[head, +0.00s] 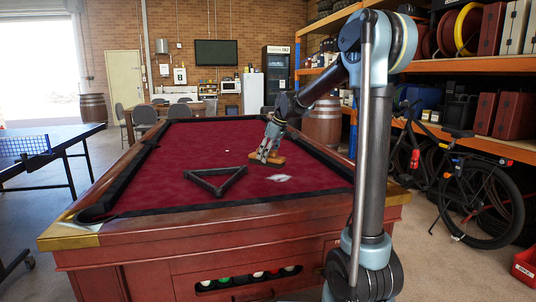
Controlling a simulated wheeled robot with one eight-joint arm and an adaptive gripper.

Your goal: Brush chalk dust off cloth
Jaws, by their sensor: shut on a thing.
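A pool table with dark red cloth (190,150) fills the middle of the head view. My gripper (267,155) is low over the right half of the cloth, shut on a brown wooden brush (279,159). The brush is at or just above the cloth; I cannot tell if it touches. A pale patch of chalk dust (280,178) lies on the cloth nearer to me, apart from the brush. The brush's bristles are not clear to see.
A black triangle rack (213,181) lies on the cloth left of the dust. A small white thing (227,152) lies farther back. Raised cushions edge the table. A bicycle (455,180) and shelves stand at right, a blue table-tennis table (45,145) at left.

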